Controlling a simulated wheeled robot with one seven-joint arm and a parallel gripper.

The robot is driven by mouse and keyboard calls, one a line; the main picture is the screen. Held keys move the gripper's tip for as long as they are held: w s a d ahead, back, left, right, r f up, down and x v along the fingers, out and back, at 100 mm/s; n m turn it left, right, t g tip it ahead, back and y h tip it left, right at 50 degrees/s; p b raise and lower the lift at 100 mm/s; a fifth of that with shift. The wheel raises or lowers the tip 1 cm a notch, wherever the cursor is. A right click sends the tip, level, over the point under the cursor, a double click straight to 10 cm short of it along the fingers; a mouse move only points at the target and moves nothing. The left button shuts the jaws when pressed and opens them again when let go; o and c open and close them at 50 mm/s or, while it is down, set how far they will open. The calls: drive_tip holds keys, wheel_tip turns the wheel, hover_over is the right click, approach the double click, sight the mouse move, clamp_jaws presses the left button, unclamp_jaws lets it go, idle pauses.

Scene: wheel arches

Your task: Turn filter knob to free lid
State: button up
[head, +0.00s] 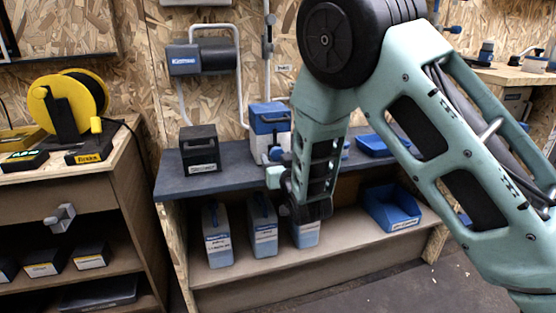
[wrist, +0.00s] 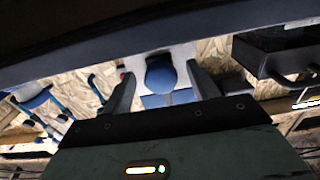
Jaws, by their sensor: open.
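The filter unit (head: 270,120), a white box with a blue top, stands on the dark bench, partly hidden by my arm. A blue knob (wrist: 160,76) shows in the wrist view against the unit's pale body. My gripper (wrist: 159,84) is open, with one dark finger on each side of the knob. There seems to be a gap on both sides; I cannot tell whether either finger touches it. In the head view my gripper (head: 276,178) is low in front of the unit, and its fingertips are hard to make out. The lid's catch is not clear.
A black box (head: 200,149) stands left of the unit on the bench (head: 180,185). Blue bins (head: 392,207) and several grey canisters (head: 216,235) are on and below the bench. A yellow cable reel (head: 62,103) stands on the left cabinet. The floor at lower right is clear.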

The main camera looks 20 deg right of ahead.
drive_tip(key=shift+w, duration=0.5)
drive_tip(key=c, duration=1)
